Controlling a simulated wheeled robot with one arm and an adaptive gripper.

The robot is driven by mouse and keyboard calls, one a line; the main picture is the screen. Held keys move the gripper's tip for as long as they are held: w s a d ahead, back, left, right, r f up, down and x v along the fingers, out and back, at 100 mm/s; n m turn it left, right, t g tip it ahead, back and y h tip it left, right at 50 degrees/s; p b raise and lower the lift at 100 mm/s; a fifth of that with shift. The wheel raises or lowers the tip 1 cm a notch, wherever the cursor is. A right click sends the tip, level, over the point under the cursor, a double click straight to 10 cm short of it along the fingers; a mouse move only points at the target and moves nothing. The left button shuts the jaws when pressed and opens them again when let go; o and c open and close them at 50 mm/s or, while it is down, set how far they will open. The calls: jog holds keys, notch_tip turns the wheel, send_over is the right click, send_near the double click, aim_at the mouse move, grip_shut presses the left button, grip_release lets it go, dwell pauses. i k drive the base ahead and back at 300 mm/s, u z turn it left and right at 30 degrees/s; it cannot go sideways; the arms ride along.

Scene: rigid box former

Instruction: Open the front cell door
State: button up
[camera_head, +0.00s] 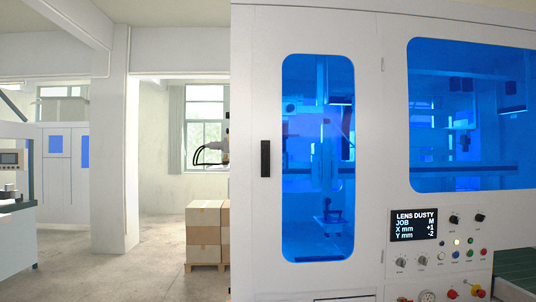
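The front cell door (264,230) is a white panel with a tall blue-tinted window (318,158). It looks closed, flush with the white machine front. A black vertical handle (265,158) sits near its left edge, and hinges show along its right edge. Machinery inside the cell shows through the window. My gripper is not in view, so its state and its place relative to the handle do not show.
A control panel with a dark screen (413,225) and several buttons and knobs is right of the door. Another wide blue window (472,115) is above it. Stacked cartons (203,232) stand left of the machine. Open floor (120,277) lies to the left, beyond which is a pillar (112,150).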

aim_at(318, 111)
jog(key=z, duration=0.15)
jog(key=k, duration=0.35)
jog(key=u, duration=1.45)
jog(key=i, duration=1.45)
jog(key=z, duration=0.6)
jog(key=i, duration=0.55)
jog(key=z, duration=0.55)
